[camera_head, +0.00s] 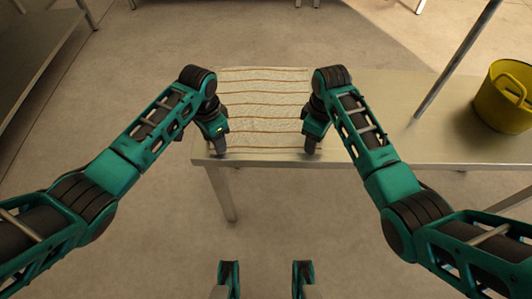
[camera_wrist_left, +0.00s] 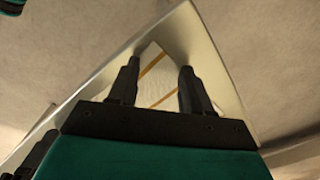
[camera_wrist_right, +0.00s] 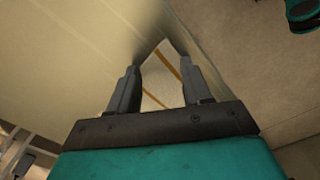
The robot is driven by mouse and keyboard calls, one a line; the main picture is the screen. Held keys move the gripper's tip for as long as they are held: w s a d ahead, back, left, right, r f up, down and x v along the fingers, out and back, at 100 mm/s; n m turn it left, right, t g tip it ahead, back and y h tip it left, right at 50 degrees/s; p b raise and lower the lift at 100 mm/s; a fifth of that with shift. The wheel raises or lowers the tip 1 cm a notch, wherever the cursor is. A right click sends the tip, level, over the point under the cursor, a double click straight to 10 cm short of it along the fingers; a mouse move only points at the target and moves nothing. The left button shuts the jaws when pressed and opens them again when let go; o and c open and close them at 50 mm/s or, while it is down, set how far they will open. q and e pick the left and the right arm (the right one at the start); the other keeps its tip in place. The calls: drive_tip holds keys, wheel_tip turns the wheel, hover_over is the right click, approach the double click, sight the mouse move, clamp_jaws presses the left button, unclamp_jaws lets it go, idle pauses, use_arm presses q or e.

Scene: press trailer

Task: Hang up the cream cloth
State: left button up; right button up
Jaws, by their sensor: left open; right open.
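The cream cloth (camera_head: 262,100) with thin brown stripes lies spread flat on the left end of a table. Its near edge lies close to the table's front edge. My left gripper (camera_head: 219,150) is open at the cloth's near left corner. In the left wrist view, the cloth corner (camera_wrist_left: 153,72) shows between the spread fingers (camera_wrist_left: 157,80). My right gripper (camera_head: 311,152) is open at the near right corner. In the right wrist view, that corner (camera_wrist_right: 157,75) shows between its open fingers (camera_wrist_right: 158,85). I cannot tell whether the fingers touch the cloth.
The table (camera_head: 420,143) extends to the right, mostly bare. A yellow bucket (camera_head: 505,97) stands on its right part. A slanted metal pole (camera_head: 457,60) rises beside the bucket. A metal shelf (camera_head: 38,50) stands at the far left. The floor before the table is clear.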

use_arm(q)
drive_tip(key=shift+f, duration=0.15)
use_arm(e)
drive_tip(key=shift+f, duration=0.2)
drive_tip(key=shift+r, duration=0.1)
use_arm(q)
drive_tip(key=shift+a, duration=0.1)
clamp_jaws()
use_arm(e)
clamp_jaws()
idle(0.6)
drive_tip(key=shift+d, duration=0.1)
